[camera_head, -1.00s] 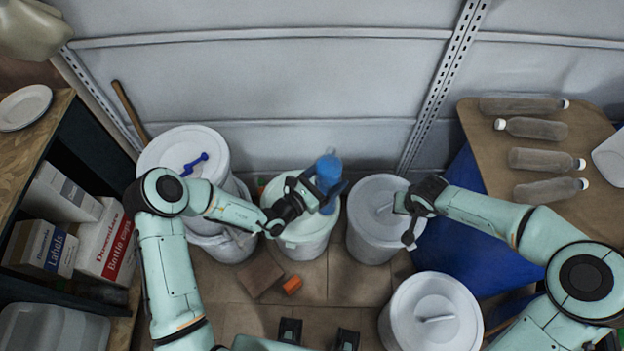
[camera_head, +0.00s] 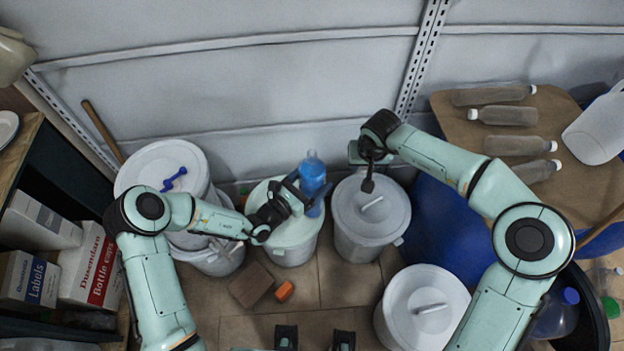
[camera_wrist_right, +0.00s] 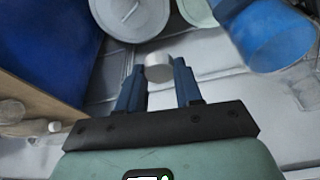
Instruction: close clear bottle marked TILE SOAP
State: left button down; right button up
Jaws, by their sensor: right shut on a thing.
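A clear bottle of blue liquid (camera_head: 313,176) stands roughly upright above the pale green drum (camera_head: 290,240). It also shows large and blue in the right wrist view (camera_wrist_right: 270,38). I cannot read any label on it. My left gripper (camera_head: 303,196) has its fingers around the bottle's body. My right gripper (camera_head: 352,154) is to the right of the bottle's top, apart from it, behind the grey drum. In the right wrist view, its blue fingers are shut on a white cap (camera_wrist_right: 158,68). The cap is too small to make out in the head view.
A grey lidded drum (camera_head: 371,216) stands right of the pale green drum, a white lidded drum (camera_head: 426,308) nearer. Stacked drums (camera_head: 160,165) stand left. Several bottles lie on the brown board (camera_head: 465,140) at right. A brown block (camera_head: 252,286) and an orange piece (camera_head: 284,291) lie on the floor.

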jog(key=a+r+n, duration=0.1)
jog(key=a+r, duration=0.7)
notch_tip(320, 180, up, 6)
jog(key=n, duration=0.1)
send_over(313, 163)
jog(key=shift+w+a+f+y, duration=0.1)
jog(key=shift+w+f+y, duration=0.1)
jog(key=shift+w+y, duration=0.15)
jog(key=shift+f, duration=0.1)
jog(key=shift+f, duration=1.9)
jog(key=shift+f, duration=0.1)
jog(key=shift+f, duration=0.75)
jog(key=shift+s+f, duration=0.1)
jog(key=shift+f, duration=0.5)
